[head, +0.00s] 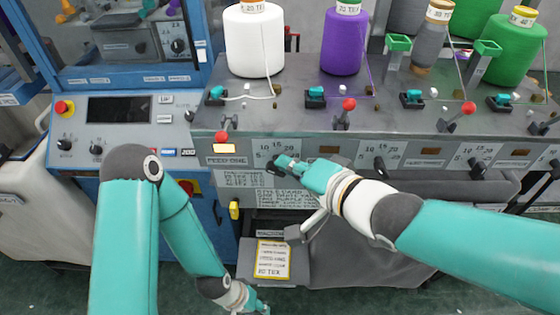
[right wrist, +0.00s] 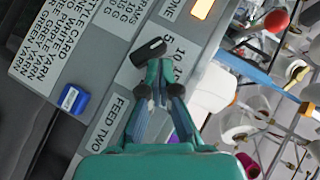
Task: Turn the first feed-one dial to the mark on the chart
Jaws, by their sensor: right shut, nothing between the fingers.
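The first feed-one dial is a black elongated knob (head: 272,166) beside the FEED-ONE label, under a printed 5-10-15-20 scale; it also shows in the right wrist view (right wrist: 148,52). My right gripper (head: 282,161) has its fingers together right at the knob, partly covering it in the head view. In the right wrist view its fingertips (right wrist: 159,66) are beside the knob, not around it; I cannot tell whether they touch.
More black dials, such as one under the purple cone (head: 380,166), line the panel to the right. Red-knobbed levers (head: 348,104) stick up along its top edge. A lit orange lamp (head: 224,149) is above the FEED-ONE label. A yellow-edged card (head: 272,259) lies below.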

